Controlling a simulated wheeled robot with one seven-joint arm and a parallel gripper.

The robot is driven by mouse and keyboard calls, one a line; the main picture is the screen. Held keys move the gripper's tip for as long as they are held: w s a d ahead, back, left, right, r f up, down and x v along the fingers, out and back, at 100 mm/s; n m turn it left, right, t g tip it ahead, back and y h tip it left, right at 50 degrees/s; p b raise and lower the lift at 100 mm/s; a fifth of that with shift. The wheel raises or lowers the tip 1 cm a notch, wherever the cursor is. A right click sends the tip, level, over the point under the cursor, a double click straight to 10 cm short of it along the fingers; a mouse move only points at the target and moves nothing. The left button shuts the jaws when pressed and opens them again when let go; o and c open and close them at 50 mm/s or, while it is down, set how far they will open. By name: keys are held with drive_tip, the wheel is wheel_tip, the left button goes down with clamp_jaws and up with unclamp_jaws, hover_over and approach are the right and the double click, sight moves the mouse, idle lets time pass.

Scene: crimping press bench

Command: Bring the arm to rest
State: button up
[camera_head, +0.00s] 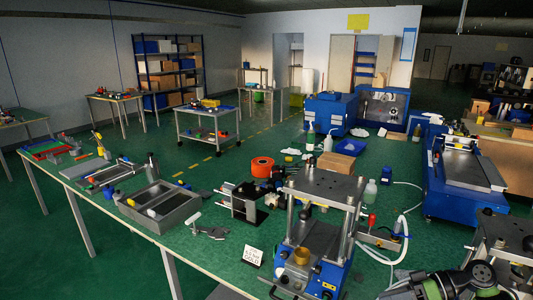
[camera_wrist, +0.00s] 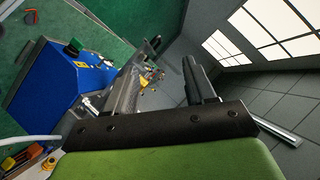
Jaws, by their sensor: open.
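My arm (camera_head: 455,284), green and black, shows at the bottom right corner of the head view, beside the crimping press. In the wrist view my gripper (camera_wrist: 200,80) is open, with dark fingers pointing up the picture, and nothing shows between them. The crimping press (camera_head: 330,195) has steel columns, a top plate and a blue base, and stands at the front of the green bench (camera_head: 200,250). A brass-coloured cup (camera_head: 302,256) sits on the front of the press. My arm's full posture is cut off by the frame edge.
A printed card (camera_head: 252,256) stands left of the press. Grey bins (camera_head: 160,206), an orange spool (camera_head: 262,167) and bottles (camera_head: 370,189) stand on the bench. A second steel fixture (camera_head: 505,240) stands close to my arm at right. A blue machine (camera_wrist: 60,85) shows in the wrist view.

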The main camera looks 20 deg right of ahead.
drive_tip(key=w+a+r+g+h, duration=0.2)
drive_tip(key=w+a+r+g, duration=0.15)
drive_tip(key=a, duration=0.55)
drive_tip(key=w+a+r+g+h, duration=0.2)
drive_tip(key=w+a+g, duration=0.15)
drive_tip(key=a, duration=0.55)
drive_tip(key=s+a+r+h, duration=0.2)
drive_tip(key=a, duration=0.3)
drive_tip(key=s+a+r+h, duration=0.2)
drive_tip(key=a+h, duration=0.1)
drive_tip(key=a, duration=0.3)
drive_tip(key=s+a+r+m+t+h, duration=0.2)
drive_tip(key=s+t, duration=0.4)
drive_tip(key=s, duration=0.8)
drive_tip(key=shift+a+r+m, duration=0.25)
drive_tip(key=shift+r+m, duration=0.45)
